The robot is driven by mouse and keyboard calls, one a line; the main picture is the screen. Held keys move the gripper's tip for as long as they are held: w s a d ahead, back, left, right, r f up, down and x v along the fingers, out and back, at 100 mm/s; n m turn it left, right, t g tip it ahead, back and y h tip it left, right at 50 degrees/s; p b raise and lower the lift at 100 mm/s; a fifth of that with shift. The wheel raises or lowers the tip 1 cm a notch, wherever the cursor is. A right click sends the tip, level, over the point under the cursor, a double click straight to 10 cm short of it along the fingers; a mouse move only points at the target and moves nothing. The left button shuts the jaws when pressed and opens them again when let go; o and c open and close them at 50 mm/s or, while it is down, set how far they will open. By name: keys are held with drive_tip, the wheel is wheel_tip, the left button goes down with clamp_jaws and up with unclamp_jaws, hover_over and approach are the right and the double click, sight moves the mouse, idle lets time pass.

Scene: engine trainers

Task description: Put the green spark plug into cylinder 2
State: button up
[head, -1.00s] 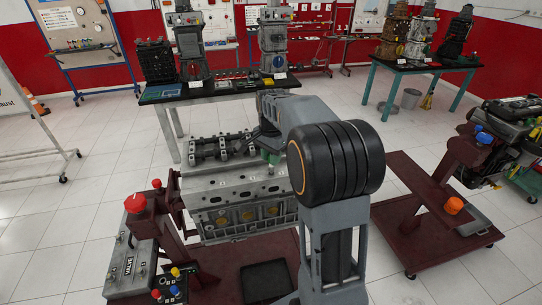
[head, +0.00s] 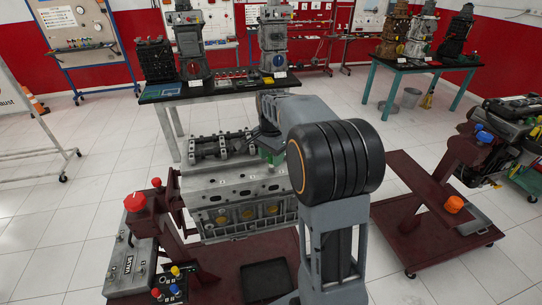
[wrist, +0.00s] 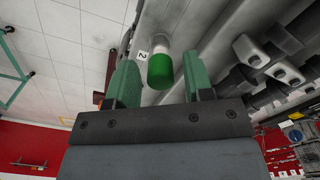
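The green spark plug (wrist: 160,70) has a green end and a white body. In the wrist view its white end points at the engine's cylinder head, right beside a label marked 2 (wrist: 142,54), and it appears to stand in the hole there. How deep it sits is hidden. My gripper (wrist: 159,62) has its green fingers on either side of the plug, with a visible gap on both sides, so it is open. In the head view my gripper (head: 270,152) is over the engine block (head: 235,186), partly hidden by my arm.
A shaft assembly (head: 220,145) lies along the back of the engine. A red stand with a control box (head: 130,262) is at the front left. A dark tray (head: 265,280) lies on the red base. A red cart (head: 440,235) stands at the right.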

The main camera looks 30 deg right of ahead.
drive_tip(key=shift+o, duration=0.6)
wheel_tip(320, 180, up, 14)
drive_tip(key=shift+b, duration=0.4)
drive_tip(key=shift+a+f, duration=0.1)
drive_tip(key=shift+f, duration=0.05)
